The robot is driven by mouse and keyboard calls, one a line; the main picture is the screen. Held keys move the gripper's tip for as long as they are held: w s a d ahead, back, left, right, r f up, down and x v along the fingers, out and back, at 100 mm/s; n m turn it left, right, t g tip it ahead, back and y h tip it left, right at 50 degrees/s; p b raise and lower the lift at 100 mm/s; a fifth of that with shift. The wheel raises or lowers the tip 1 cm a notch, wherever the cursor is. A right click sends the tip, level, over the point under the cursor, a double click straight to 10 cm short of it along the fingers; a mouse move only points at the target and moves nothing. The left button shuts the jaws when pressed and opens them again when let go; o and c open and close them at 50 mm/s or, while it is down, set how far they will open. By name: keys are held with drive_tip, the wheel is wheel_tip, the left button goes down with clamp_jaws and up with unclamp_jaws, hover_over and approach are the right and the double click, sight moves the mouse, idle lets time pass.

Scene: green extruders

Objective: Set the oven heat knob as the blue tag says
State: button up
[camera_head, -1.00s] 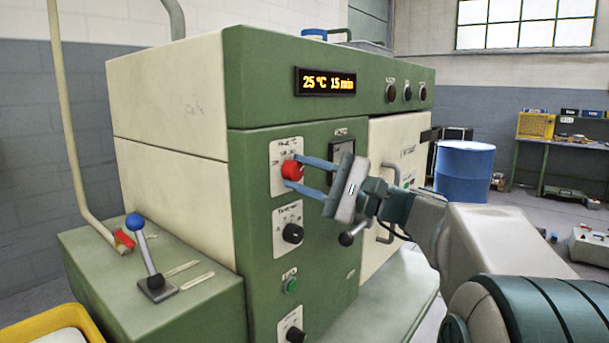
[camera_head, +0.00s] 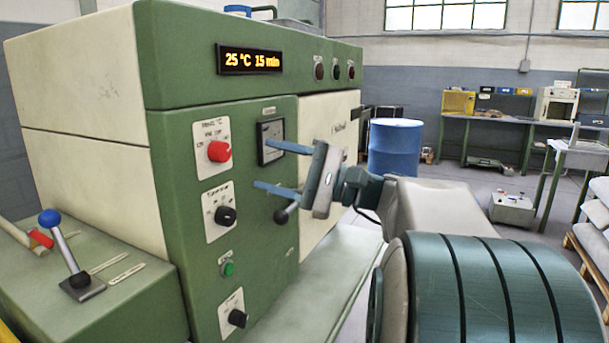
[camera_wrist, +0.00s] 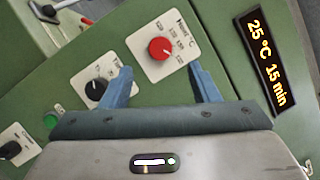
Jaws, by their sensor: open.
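The red heat knob (camera_head: 219,151) sits on a white plate marked °C, high on the oven's green front panel (camera_head: 270,205). In the wrist view the red knob (camera_wrist: 160,49) shows between and beyond the fingertips. My gripper (camera_head: 262,165) is open and empty, to the right of the knob and apart from it. Its blue fingers (camera_wrist: 160,70) are spread wide in the wrist view. The display (camera_head: 250,60) reads 25 °C 15 min. The knob's exact setting is too small to read. I cannot make out a blue tag.
A black knob (camera_head: 226,215) sits below the red one, then a green button (camera_head: 228,269) and another black knob (camera_head: 237,318). A blue-topped lever (camera_head: 65,250) stands at left. A blue drum (camera_head: 395,147) stands behind my arm.

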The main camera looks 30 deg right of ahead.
drive_tip(key=v, duration=0.6)
drive_tip(key=shift+a, duration=0.1)
drive_tip(key=s+a+f+n+g+h+p, duration=0.1)
drive_tip(key=s+a+f+g+h+p, duration=0.1)
drive_tip(key=a+f+g+p, duration=0.3)
drive_tip(key=s+a+f+n+g+h+p, duration=0.1)
drive_tip(key=s+a+f+g+h+p, duration=0.15)
drive_tip(key=a, duration=0.45)
drive_tip(key=s+f+n+g+h+p, duration=0.1)
drive_tip(key=s+f+n+h+p, duration=0.6)
drive_tip(key=h, duration=0.5)
drive_tip(key=s+n, duration=0.1)
drive_tip(key=n, duration=0.1)
drive_tip(key=shift+s+d+f+n+p, duration=0.2)
drive_tip(key=shift+d+f+n+p, duration=0.1)
drive_tip(key=shift+n+p, duration=0.1)
